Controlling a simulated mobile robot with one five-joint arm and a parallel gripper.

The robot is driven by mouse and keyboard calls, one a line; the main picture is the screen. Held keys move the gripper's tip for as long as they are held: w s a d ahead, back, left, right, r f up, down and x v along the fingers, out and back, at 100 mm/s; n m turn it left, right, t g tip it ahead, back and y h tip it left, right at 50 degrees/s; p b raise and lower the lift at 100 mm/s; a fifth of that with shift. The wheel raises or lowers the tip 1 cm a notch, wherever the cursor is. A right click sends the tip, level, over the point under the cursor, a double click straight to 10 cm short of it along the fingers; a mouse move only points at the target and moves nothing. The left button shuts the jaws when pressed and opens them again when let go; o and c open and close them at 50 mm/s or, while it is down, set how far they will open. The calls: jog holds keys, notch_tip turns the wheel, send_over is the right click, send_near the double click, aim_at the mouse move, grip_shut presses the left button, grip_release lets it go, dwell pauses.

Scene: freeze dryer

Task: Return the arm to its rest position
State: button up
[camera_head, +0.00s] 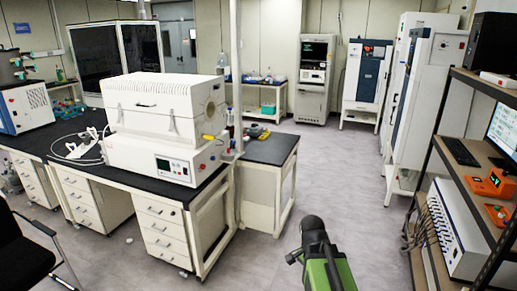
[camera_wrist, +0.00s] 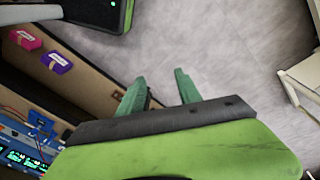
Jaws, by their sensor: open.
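My gripper (camera_wrist: 161,88) shows in the wrist view with its two green fingers apart and nothing between them. Grey floor shows past the fingertips. My green and black arm shows at the bottom of the head view, right of centre, over the grey floor; its fingers cannot be made out there.
An open shelf rack (camera_head: 430,190) with a monitor (camera_head: 503,128) and orange devices stands at the right. Black-topped benches (camera_head: 100,172) with a white furnace (camera_head: 160,100) stand at the left. The floor (camera_head: 335,175) between them is clear. Pink and purple boxes (camera_wrist: 56,62) lie left in the wrist view.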

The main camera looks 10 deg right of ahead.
jog(key=a+n+y, duration=0.1)
jog(key=a+n, duration=0.6)
jog(key=n, duration=0.5)
jog(key=shift+a+f+t, duration=0.2)
jog(key=shift+a+t, duration=0.1)
jog(key=shift+c, duration=0.5)
